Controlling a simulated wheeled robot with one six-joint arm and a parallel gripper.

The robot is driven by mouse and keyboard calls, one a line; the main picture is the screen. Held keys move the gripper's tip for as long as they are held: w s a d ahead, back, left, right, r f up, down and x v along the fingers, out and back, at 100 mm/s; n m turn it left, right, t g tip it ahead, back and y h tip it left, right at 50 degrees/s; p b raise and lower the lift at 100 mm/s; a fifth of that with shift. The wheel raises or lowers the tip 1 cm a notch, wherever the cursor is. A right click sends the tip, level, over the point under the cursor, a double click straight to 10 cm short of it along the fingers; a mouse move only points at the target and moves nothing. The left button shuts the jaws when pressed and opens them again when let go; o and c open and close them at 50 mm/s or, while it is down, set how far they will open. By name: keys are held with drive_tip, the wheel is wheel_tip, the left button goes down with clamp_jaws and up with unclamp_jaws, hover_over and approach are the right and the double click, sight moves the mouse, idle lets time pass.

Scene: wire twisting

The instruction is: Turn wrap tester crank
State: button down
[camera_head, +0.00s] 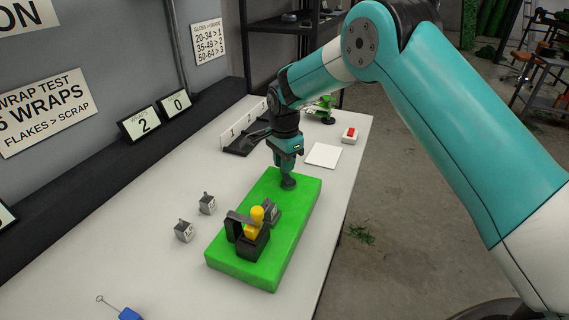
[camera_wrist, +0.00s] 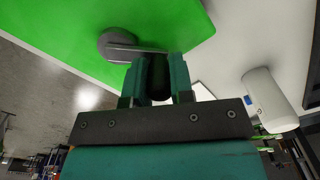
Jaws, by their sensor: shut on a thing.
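The wrap tester is a green block base (camera_head: 228,262) on the white table, with a black bracket (camera_head: 236,228) and a yellow knob-shaped part (camera_head: 257,216) at its near end. A dark grey crank (camera_wrist: 117,46) lies over the green surface in the wrist view. My gripper (camera_head: 288,180) is above the far end of the base. Its fingers also show in the wrist view (camera_wrist: 158,85), shut on the dark upright crank handle (camera_wrist: 158,76) between them. The crank is mostly hidden by my gripper in the head view.
Two display boxes on the left ledge read 2 (camera_head: 144,125) and 0 (camera_head: 177,103). Two small grey blocks (camera_head: 184,231) (camera_head: 207,204) stand left of the base. A white sheet (camera_head: 323,156) and a red-button box (camera_head: 350,135) lie beyond it.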

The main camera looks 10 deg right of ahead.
sight(303, 182)
drive_tip(key=m, duration=0.1)
drive_tip(key=d+m, duration=0.1)
drive_tip(key=m, duration=0.1)
drive_tip(key=shift+s+d+f+m, duration=0.1)
drive_tip(key=shift+s+d+m, duration=0.1)
drive_tip(key=shift+s+m, duration=0.1)
drive_tip(key=m, duration=0.2)
drive_tip(key=d+m, duration=0.1)
drive_tip(key=m, duration=0.1)
drive_tip(key=shift+s+d+m, duration=0.2)
drive_tip(key=shift+s+m, duration=0.1)
drive_tip(key=shift+s, duration=0.1)
drive_tip(key=m, duration=0.2)
drive_tip(key=s+d+m, duration=0.1)
drive_tip(key=m, duration=0.1)
drive_tip(key=shift+s+b, duration=0.15)
drive_tip(key=shift+b, duration=0.25)
drive_tip(key=m, duration=0.2)
drive_tip(key=s+m, duration=0.1)
drive_tip(key=m, duration=0.1)
drive_tip(key=shift+s+d, duration=0.15)
drive_tip(key=shift+d, duration=0.05)
drive_tip(key=shift+m, duration=0.3)
drive_tip(key=shift+f+m+b, duration=0.15)
drive_tip(key=shift+m+b, duration=0.15)
drive_tip(key=shift+b, duration=0.65)
